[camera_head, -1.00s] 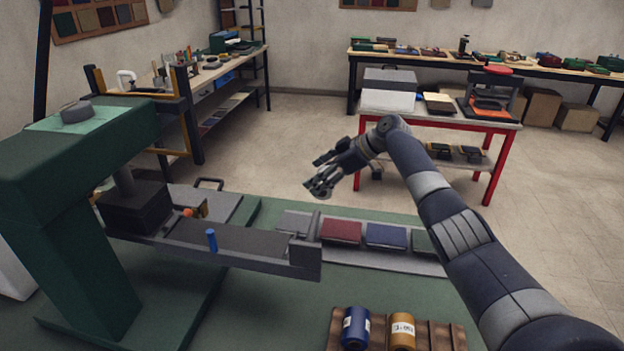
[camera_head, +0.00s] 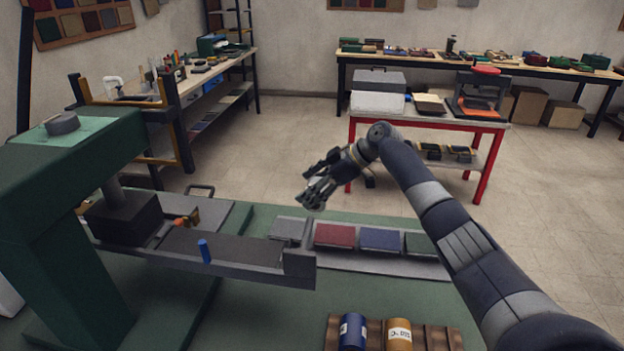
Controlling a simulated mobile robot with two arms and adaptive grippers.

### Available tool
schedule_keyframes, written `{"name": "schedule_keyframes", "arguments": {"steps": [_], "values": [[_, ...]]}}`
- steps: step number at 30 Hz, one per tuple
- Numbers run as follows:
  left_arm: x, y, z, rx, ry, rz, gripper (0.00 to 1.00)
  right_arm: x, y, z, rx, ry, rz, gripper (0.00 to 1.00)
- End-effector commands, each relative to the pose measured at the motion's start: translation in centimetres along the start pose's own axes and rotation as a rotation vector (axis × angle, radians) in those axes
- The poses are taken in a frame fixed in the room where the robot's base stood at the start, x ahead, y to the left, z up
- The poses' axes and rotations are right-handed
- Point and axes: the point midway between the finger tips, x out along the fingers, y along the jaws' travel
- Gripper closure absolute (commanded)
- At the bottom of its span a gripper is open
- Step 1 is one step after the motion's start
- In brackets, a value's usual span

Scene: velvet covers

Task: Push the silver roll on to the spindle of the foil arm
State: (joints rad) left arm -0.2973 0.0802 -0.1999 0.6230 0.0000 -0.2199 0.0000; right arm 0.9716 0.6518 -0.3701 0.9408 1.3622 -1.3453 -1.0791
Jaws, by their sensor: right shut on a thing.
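My right gripper (camera_head: 316,198) hangs in the air above the far side of the green bench top. Its fingers point down and left and are shut on a small silvery thing, most likely the silver roll; the fingers hide most of it. A short blue peg (camera_head: 204,251) stands upright on the long grey arm (camera_head: 232,262) of the green press (camera_head: 60,230); I cannot tell for sure that it is the spindle. The gripper is up and to the right of this peg in the picture, clearly apart from it. My left gripper is not in view.
A blue roll (camera_head: 352,331) and a gold roll (camera_head: 399,334) sit in a wooden rack (camera_head: 441,338) in front. Red, blue and green covers lie on a grey tray (camera_head: 432,267). An orange-tipped piece (camera_head: 187,219) sits beside the black press head (camera_head: 124,217).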

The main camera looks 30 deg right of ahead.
Motion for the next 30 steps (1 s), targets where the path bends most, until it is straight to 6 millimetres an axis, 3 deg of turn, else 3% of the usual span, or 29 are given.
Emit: {"name": "schedule_keyframes", "arguments": {"steps": [5,14,30], "values": [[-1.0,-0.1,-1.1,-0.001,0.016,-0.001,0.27,-0.2,-1.1,-0.1,-0.001,0.000,-0.001,0.57],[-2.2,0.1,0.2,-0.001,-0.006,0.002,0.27,-0.2,-3.0,-0.1,0.000,-0.001,0.000,0.57],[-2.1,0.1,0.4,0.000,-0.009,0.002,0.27,-0.2,-2.9,-0.2,0.000,0.002,0.000,0.57]]}}
